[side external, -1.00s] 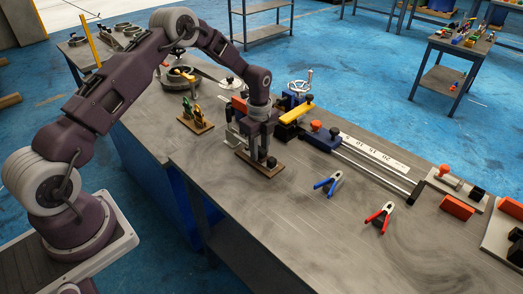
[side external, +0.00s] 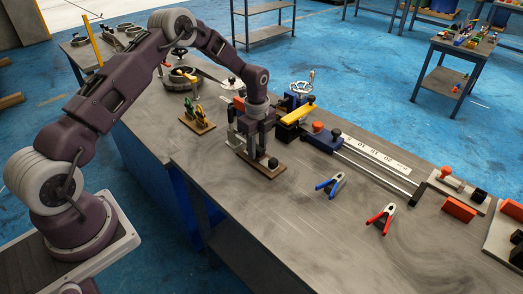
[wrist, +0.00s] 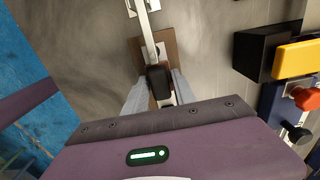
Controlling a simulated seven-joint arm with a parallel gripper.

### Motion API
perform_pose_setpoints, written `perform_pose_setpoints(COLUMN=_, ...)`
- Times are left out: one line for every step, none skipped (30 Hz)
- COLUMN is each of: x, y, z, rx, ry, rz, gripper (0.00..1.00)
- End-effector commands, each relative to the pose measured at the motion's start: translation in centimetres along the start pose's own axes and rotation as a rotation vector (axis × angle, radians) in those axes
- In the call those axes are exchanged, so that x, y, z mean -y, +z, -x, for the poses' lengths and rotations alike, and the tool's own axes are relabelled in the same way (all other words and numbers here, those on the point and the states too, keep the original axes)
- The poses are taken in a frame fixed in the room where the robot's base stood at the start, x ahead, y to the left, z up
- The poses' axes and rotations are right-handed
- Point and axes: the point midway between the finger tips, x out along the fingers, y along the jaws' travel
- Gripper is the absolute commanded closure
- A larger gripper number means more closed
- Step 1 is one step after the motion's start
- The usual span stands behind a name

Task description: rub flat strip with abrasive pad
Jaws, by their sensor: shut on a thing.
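My gripper (wrist: 158,95) is shut on a small dark block, which looks like the abrasive pad (wrist: 157,80). The pale flat strip (wrist: 148,38) runs from the top of the wrist view down to the pad. The pad overlaps the strip; whether it presses on it is hard to tell. A brown board (wrist: 172,42) lies beneath them. In the side view my gripper (side external: 257,150) is low over this board (side external: 268,172), with a black knob (side external: 272,162) at the board's near end. My fingers hide most of the strip there.
A blue-and-black fixture with a yellow bar (side external: 298,115) stands close on the right. Blue-handled pliers (side external: 329,184) and red-handled pliers (side external: 381,217) lie farther right. The front bench top is clear.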

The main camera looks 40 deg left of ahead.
Motion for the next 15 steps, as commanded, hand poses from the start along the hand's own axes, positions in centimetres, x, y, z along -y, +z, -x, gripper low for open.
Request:
perform_pose_setpoints(x=0.0, y=0.2, z=0.0, rx=0.0, ry=0.0, rz=0.0, gripper=1.0)
perform_pose_setpoints(x=0.0, y=0.2, z=0.0, rx=0.0, ry=0.0, rz=0.0, gripper=1.0)
perform_pose_setpoints(x=0.0, y=0.0, z=0.0, rx=0.0, ry=0.0, rz=-0.001, gripper=1.0)
perform_pose_setpoints(x=0.0, y=-0.1, z=0.0, rx=0.0, ry=0.0, rz=-0.002, gripper=1.0)
perform_pose_setpoints(x=0.0, y=-0.3, z=0.0, rx=0.0, ry=0.0, rz=-0.003, gripper=1.0)
perform_pose_setpoints(x=0.0, y=-0.7, z=-0.1, rx=0.0, ry=0.0, rz=-0.004, gripper=1.0)
perform_pose_setpoints(x=0.0, y=-1.0, z=-0.1, rx=0.0, ry=-0.001, rz=-0.004, gripper=1.0)
perform_pose_setpoints(x=0.0, y=-1.3, z=-0.1, rx=0.0, ry=-0.001, rz=-0.004, gripper=1.0)
perform_pose_setpoints(x=0.0, y=-1.7, z=-0.2, rx=0.0, ry=-0.001, rz=-0.003, gripper=1.0)
perform_pose_setpoints(x=0.0, y=-2.0, z=-0.2, rx=0.0, ry=-0.001, rz=-0.004, gripper=1.0)
perform_pose_setpoints(x=0.0, y=-2.3, z=-0.2, rx=0.0, ry=0.0, rz=-0.004, gripper=1.0)
perform_pose_setpoints(x=0.0, y=-2.6, z=-0.3, rx=0.0, ry=0.0, rz=-0.003, gripper=1.0)
perform_pose_setpoints(x=0.0, y=-2.7, z=-0.3, rx=0.0, ry=0.0, rz=-0.002, gripper=1.0)
perform_pose_setpoints(x=0.0, y=-2.7, z=-0.3, rx=-0.001, ry=0.001, rz=-0.002, gripper=1.0)
perform_pose_setpoints(x=0.0, y=-2.6, z=-0.3, rx=-0.001, ry=0.001, rz=-0.001, gripper=1.0)
